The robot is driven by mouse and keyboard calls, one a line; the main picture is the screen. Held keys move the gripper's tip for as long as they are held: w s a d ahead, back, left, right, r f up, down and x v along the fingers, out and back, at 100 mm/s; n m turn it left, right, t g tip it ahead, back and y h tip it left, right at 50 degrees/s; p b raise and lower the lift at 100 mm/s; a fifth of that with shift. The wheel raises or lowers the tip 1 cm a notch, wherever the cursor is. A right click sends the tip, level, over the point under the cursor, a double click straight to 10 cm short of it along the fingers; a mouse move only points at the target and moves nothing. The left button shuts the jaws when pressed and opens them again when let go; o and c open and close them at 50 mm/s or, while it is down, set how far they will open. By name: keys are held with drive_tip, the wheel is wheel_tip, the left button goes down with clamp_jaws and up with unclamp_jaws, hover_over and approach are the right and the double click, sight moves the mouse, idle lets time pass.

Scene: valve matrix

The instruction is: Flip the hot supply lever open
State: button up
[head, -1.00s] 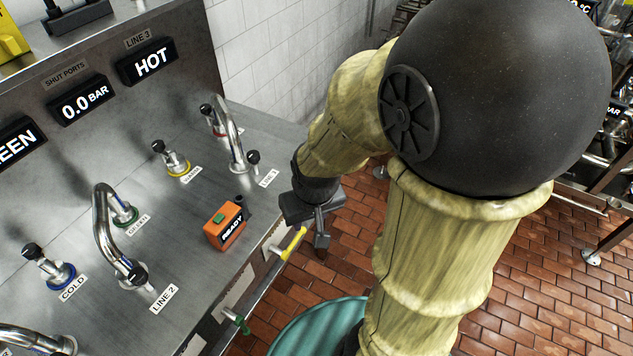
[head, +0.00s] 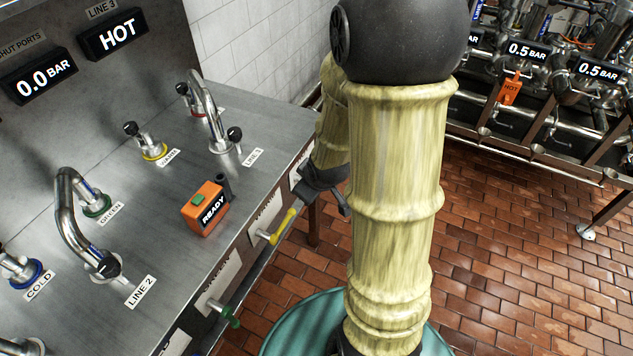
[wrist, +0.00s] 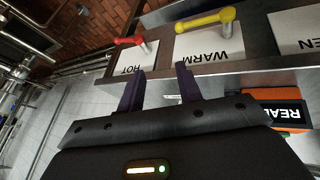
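The hot supply lever (wrist: 130,40) is a red handle above a white HOT plate in the wrist view. It lies crosswise and stands a little beyond my gripper's fingertips. My gripper (wrist: 158,72) is open and empty, its two dark fingers apart and pointing toward the panel edge between the HOT and WARM plates. It touches neither lever as far as I can see. In the head view my gripper (head: 338,198) is beside the bench front, partly hidden by my own arm. The red lever cannot be made out there.
The yellow WARM lever (wrist: 205,18) is close on the right in the wrist view. An orange READY box (head: 206,208) sits on the steel bench (head: 160,205). A green lever (head: 224,313) sticks out of the bench front. Brick floor (head: 500,250) is open to the right.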

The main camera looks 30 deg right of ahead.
drive_tip(key=w+d+f+n+t+b, duration=0.1)
drive_tip(key=d+f+n+t+b, duration=0.2)
drive_tip(key=f+b, duration=0.3)
drive_tip(key=d+f+n+t+b, duration=0.3)
drive_tip(key=d+f+t+b, duration=0.1)
drive_tip(key=f+t+b, duration=0.1)
drive_tip(key=w+d+f+n+t+y+b, duration=0.1)
drive_tip(key=d+f+n+t+b, duration=0.2)
drive_tip(key=f+b, duration=0.5)
drive_tip(key=shift+w+d+f+t, duration=0.35)
drive_tip(key=shift+d+f+t, duration=0.15)
drive_tip(key=shift+d+f, duration=0.3)
